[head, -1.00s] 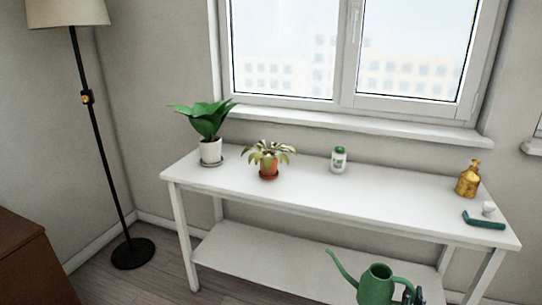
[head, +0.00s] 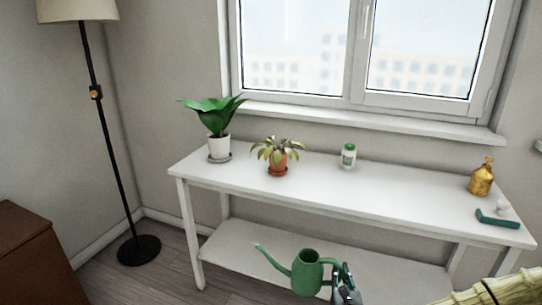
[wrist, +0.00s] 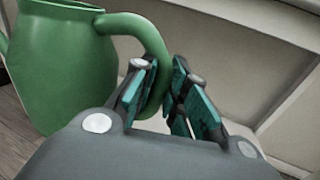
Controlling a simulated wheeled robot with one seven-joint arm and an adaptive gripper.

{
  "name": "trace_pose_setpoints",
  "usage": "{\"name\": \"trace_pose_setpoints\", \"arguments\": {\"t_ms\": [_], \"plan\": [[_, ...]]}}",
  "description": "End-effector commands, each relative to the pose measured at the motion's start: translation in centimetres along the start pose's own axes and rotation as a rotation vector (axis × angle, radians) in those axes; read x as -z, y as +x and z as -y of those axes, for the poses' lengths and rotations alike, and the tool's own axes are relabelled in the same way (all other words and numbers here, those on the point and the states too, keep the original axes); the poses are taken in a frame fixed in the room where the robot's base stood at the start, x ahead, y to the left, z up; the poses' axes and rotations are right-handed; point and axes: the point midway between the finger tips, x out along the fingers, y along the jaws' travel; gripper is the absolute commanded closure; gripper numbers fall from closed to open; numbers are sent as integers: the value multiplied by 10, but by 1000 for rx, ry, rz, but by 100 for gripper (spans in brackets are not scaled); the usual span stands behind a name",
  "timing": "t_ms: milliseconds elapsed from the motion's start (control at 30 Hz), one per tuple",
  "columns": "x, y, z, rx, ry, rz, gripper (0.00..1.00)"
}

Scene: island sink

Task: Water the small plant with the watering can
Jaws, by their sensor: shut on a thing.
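The green watering can (head: 308,271) is at the bottom middle of the head view, in front of the white table, with its spout pointing left. It also shows large at the left of the wrist view (wrist: 62,70). My gripper (wrist: 172,95) is shut on its handle; it shows in the head view (head: 343,284) at the can's right side. The small plant (head: 279,152), with drooping pale green leaves in a terracotta pot on a saucer, stands on the table's left part. A larger broad-leaved plant (head: 215,125) in a white pot stands to its left.
The white table (head: 345,192) has a lower shelf. A white bottle with a green cap (head: 348,157), an amber spray bottle (head: 481,177) and a green tool (head: 497,219) stand or lie on top. A floor lamp (head: 109,150) is at the left, a brown cabinet (head: 30,250) lower left.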

Motion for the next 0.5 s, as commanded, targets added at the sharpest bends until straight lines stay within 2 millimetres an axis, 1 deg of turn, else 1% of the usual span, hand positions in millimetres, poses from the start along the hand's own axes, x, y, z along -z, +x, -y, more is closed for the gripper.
{"name": "trace_pose_setpoints", "arguments": {"t_ms": [33, 167, 267, 500], "plan": [[12, 0, 0, 0, 0, 1, 100], [24, 0, 0, -1, 1, 1, 100], [20, 0, 0, 0, 3, -1, 100], [21, 0, -2, -3, 5, -3, 100]]}}
